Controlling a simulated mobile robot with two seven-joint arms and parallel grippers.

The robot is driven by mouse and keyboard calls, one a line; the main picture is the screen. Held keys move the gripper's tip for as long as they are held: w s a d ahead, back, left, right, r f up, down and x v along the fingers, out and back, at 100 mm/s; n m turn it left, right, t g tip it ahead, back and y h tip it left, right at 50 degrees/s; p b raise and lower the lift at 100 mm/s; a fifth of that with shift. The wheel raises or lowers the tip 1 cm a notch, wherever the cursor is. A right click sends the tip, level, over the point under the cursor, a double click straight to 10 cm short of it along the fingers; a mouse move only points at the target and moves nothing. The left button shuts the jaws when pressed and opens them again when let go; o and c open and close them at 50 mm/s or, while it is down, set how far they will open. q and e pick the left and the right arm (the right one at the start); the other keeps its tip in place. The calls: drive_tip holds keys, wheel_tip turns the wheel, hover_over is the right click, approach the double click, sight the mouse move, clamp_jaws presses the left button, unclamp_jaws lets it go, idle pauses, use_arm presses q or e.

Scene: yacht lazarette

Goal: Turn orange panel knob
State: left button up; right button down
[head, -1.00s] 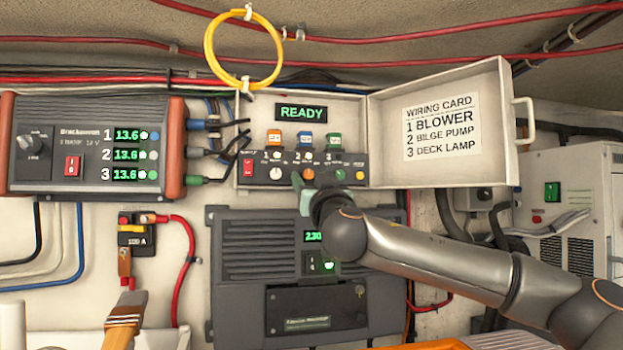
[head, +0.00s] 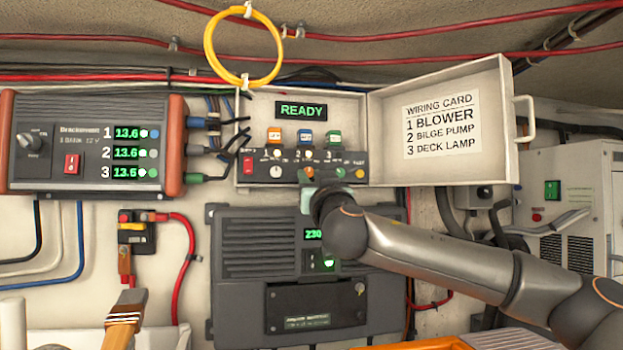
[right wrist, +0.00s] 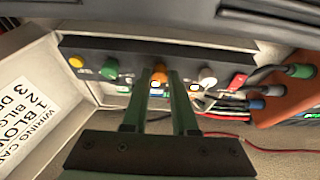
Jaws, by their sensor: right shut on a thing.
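The orange panel knob (head: 309,172) is on the dark strip (head: 347,167) of the open control box. I cannot make out which way the knob points. My left gripper is not in view.
A white knob (head: 276,172) and a yellow knob (head: 360,173) flank it on the strip. The READY display (head: 301,110) is lit above. The open box lid (head: 440,170) with the wiring card stands right. A grey unit (head: 252,245) is below.

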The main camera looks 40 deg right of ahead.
drive_tip(key=shift+n+y, duration=0.4)
drive_tip(key=n, duration=0.1)
drive_tip(key=n+y, duration=0.1)
drive_tip(key=n, duration=0.1)
drive_tip(key=shift+s+d+r+t+p, duration=0.1)
drive_tip(key=shift+d+r+t+p, duration=0.05)
drive_tip(key=shift+t+p, duration=0.2)
drive_tip(key=n+y+p, duration=0.1)
drive_tip(key=n, duration=0.1)
drive_tip(key=n+y+p, duration=0.1)
drive_tip(key=n+y, duration=0.1)
drive_tip(key=n, duration=0.1)
drive_tip(key=shift+s+d+r+n+t, duration=0.1)
drive_tip(key=shift+d+r+n+t, duration=0.05)
drive_tip(key=shift+n+t, duration=0.15)
drive_tip(key=shift+n+y, duration=0.7)
drive_tip(key=shift+n, duration=0.8)
drive_tip(key=shift+p, duration=0.3)
drive_tip(key=c, duration=0.7)
unclamp_jaws()
drive_tip(key=shift+s, duration=0.15)
